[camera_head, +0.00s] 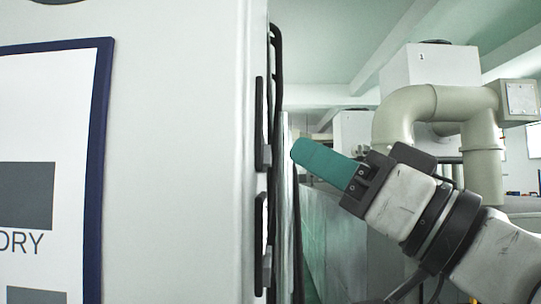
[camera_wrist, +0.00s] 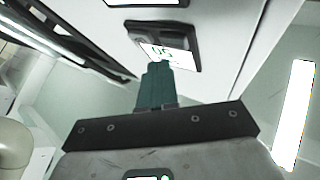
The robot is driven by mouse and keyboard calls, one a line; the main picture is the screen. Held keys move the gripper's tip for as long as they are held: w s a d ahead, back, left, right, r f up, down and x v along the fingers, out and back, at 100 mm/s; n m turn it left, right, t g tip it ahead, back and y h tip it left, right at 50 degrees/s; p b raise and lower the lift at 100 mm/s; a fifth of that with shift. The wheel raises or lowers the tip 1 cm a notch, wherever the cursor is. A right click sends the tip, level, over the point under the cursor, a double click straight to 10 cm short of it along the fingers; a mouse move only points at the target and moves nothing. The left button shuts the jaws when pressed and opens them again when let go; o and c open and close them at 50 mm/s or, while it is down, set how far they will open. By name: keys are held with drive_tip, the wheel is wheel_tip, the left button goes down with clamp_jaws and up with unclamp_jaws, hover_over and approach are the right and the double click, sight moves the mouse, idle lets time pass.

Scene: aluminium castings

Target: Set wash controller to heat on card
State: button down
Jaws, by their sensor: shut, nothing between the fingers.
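The card (camera_head: 60,115) is a white sheet in a dark blue frame on the white cabinet face, partly cut off at the left. A dark-framed unit with a lit white display (camera_wrist: 168,52), likely the wash controller, is on the cabinet side in the wrist view. Its characters look like "05" and are partly hidden by my fingers. My gripper (camera_head: 296,148) has teal fingers, shut and empty. In the wrist view its tips (camera_wrist: 157,66) overlap the display's lower edge; contact cannot be told.
Two dark-framed units (camera_head: 261,125) show edge-on on the cabinet's side in the head view. Black cables (camera_head: 276,100) run down beside them. Thick beige pipes (camera_head: 435,103) stand behind my arm at the right.

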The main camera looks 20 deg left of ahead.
drive_tip(key=d, duration=0.2)
drive_tip(key=w+d, duration=0.1)
drive_tip(key=d, duration=0.1)
drive_tip(key=shift+w+d, duration=0.15)
drive_tip(key=shift+d, duration=0.05)
idle(2.6)
drive_tip(key=d+m, duration=0.1)
drive_tip(key=m, duration=0.5)
drive_tip(key=d+m+p, duration=0.1)
drive_tip(key=m, duration=0.6)
drive_tip(key=w+d+m+t+h+p, duration=0.1)
drive_tip(key=m, duration=0.5)
drive_tip(key=shift+w+d+f, duration=0.1)
drive_tip(key=shift+d+f, duration=0.05)
drive_tip(key=shift+d, duration=0.2)
drive_tip(key=shift+a, duration=0.15)
drive_tip(key=s+a, duration=0.2)
drive_tip(key=a, duration=0.6)
drive_tip(key=shift+s+p, duration=0.2)
drive_tip(key=shift+p, duration=0.25)
